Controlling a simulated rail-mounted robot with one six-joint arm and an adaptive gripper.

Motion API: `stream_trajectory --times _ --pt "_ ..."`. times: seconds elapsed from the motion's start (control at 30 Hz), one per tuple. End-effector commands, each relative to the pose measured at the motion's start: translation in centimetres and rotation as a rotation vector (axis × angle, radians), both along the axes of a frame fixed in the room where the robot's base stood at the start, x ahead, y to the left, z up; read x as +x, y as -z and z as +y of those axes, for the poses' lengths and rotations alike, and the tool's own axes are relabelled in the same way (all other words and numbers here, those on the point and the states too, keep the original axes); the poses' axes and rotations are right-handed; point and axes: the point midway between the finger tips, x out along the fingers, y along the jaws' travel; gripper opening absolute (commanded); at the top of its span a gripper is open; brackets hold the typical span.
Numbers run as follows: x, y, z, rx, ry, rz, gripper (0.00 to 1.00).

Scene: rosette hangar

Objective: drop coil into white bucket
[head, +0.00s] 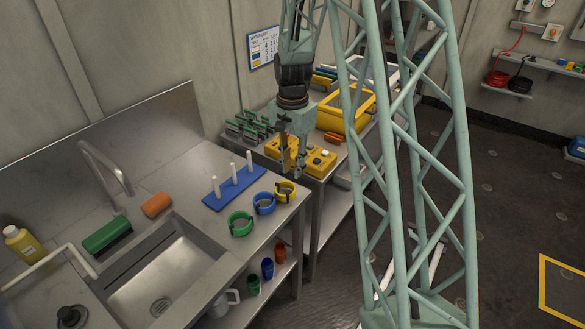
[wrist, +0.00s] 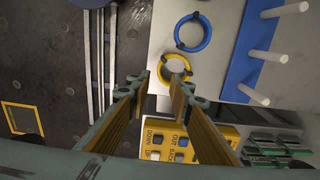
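My gripper (head: 292,170) hangs with its fingers down above the right end of the steel counter; in the wrist view its fingers (wrist: 161,88) are apart with nothing between them. A yellow coil (head: 285,200) lies flat near the counter's right edge. In the wrist view the yellow coil (wrist: 176,55) shows just beyond the fingertips, apart from them as far as I can tell. A blue coil (head: 264,213) and a green coil (head: 241,234) lie beside it. A white container (head: 229,299) is partly visible on the shelf under the counter; I cannot tell whether it is the bucket.
A blue peg base (head: 226,192) with three white pegs stands behind the coils. The sink (head: 165,270) is at left. A yellow button panel (head: 318,160) and an open yellow box (head: 340,115) are on the bench beyond. Small coloured cups (head: 267,268) stand on the lower shelf.

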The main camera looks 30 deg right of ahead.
Motion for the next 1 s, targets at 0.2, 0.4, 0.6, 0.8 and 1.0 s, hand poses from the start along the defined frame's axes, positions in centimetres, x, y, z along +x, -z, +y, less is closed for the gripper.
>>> stream_trajectory --times 0.2,0.4,0.6,0.8,1.0 --pt "0.0 0.0 0.0 0.000 0.000 0.000 0.20" --pt "0.0 -0.3 0.1 -0.001 -0.005 -0.001 0.20" --pt "-0.4 -2.0 0.9 -0.004 -0.036 -0.011 0.20" --pt "-1.3 -5.2 2.4 -0.011 -0.097 -0.030 0.20" --pt "-2.7 -8.7 4.2 -0.020 -0.173 -0.049 0.20"
